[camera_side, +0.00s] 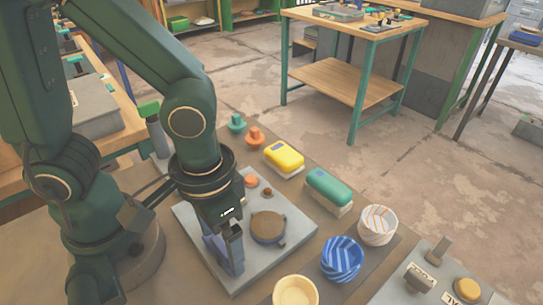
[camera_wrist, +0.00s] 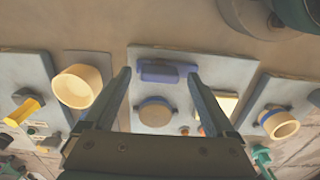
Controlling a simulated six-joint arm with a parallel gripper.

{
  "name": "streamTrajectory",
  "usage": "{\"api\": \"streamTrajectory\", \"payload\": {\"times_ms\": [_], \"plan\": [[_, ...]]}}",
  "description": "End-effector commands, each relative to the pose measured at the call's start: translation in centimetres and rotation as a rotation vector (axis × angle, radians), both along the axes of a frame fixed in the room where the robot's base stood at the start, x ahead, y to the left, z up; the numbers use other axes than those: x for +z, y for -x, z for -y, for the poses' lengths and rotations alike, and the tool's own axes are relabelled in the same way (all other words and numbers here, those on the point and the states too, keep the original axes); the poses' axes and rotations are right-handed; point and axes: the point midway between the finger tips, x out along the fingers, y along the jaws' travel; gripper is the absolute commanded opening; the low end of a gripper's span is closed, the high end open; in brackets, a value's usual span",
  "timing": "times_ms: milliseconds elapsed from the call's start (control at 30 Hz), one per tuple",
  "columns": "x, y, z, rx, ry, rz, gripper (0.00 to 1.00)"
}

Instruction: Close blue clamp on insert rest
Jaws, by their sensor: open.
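The blue clamp (camera_wrist: 167,72) is a short blue bar near the edge of a grey plate (camera_wrist: 205,62). In the side view the clamp (camera_side: 214,247) is partly hidden by my gripper (camera_side: 233,262), which points down over the plate (camera_side: 292,238). A round brown disc (camera_side: 268,226), seemingly the insert rest, lies on the plate beside the clamp. In the wrist view the disc (camera_wrist: 155,112) is apart from the blue bar. My gripper (camera_wrist: 158,74) is open, with the blue bar between its fingertips in the picture. I cannot tell whether they touch.
An orange knob (camera_side: 250,181) sits on the plate's far part. Yellow (camera_side: 283,157) and green (camera_side: 328,186) blocks stand behind. Striped blue (camera_side: 342,258), striped white (camera_side: 377,225) and cream (camera_side: 295,291) cups stand to the right. Another grey panel (camera_side: 396,285) carries a yellow button.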

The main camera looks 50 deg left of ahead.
Motion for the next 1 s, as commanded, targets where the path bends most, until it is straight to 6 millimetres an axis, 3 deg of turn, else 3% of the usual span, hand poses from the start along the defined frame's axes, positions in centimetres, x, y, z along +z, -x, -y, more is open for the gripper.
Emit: {"api": "streamTrajectory", "payload": {"times_ms": [333, 500, 567, 1000], "plan": [[-0.45, 0.02, -0.03, 0.000, 0.000, 0.000, 0.90], [-0.43, 0.01, -0.03, 0.000, 0.000, 0.001, 0.25], [-0.43, 0.01, -0.04, 0.000, 0.000, 0.001, 0.04], [-0.42, 0.02, -0.04, -0.100, 0.000, -0.001, 0.04]]}}
